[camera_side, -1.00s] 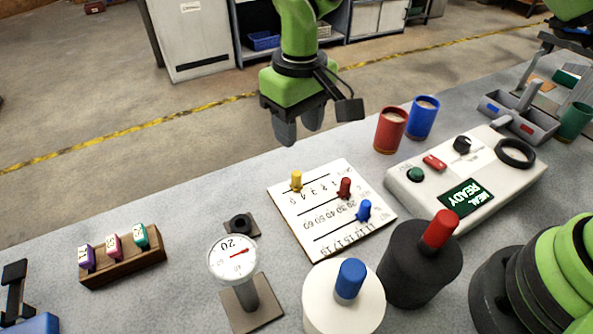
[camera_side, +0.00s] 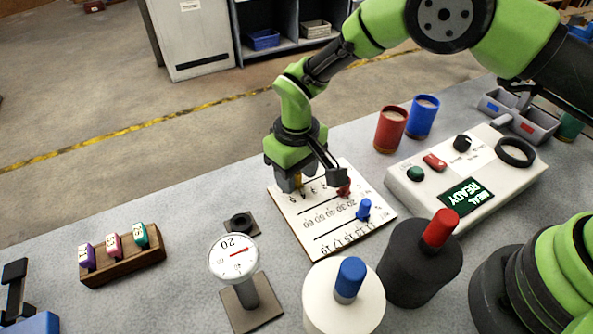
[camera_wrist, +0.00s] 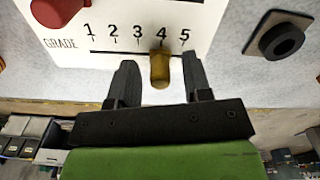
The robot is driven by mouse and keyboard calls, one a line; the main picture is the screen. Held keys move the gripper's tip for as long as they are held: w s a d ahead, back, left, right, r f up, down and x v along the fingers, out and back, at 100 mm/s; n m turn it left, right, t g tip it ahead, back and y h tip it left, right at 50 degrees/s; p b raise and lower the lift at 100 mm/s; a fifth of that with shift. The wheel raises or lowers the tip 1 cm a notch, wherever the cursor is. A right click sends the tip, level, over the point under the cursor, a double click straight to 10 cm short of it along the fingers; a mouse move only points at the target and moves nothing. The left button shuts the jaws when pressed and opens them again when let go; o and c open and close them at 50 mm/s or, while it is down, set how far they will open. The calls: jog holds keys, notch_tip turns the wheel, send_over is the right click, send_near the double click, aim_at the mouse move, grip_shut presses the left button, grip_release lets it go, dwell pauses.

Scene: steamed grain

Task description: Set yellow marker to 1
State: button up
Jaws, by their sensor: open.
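The yellow marker (camera_wrist: 160,68) stands in the top slot of the white board (camera_side: 318,243), the row labelled GRADE. In the wrist view it sits just below the number 4, with 5 to its right and 1 at the far left.
On the board, a red marker (camera_side: 344,188) and a blue marker (camera_side: 364,209) stand in the other rows. A control box (camera_side: 405,190) and red and blue cups are to the right. A dial gauge (camera_side: 234,258) and black socket (camera_side: 240,222) are left of the board.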

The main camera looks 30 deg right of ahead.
grip_shut()
jog(key=shift+d, duration=3.6)
grip_release()
notch_tip(320, 180, up, 10)
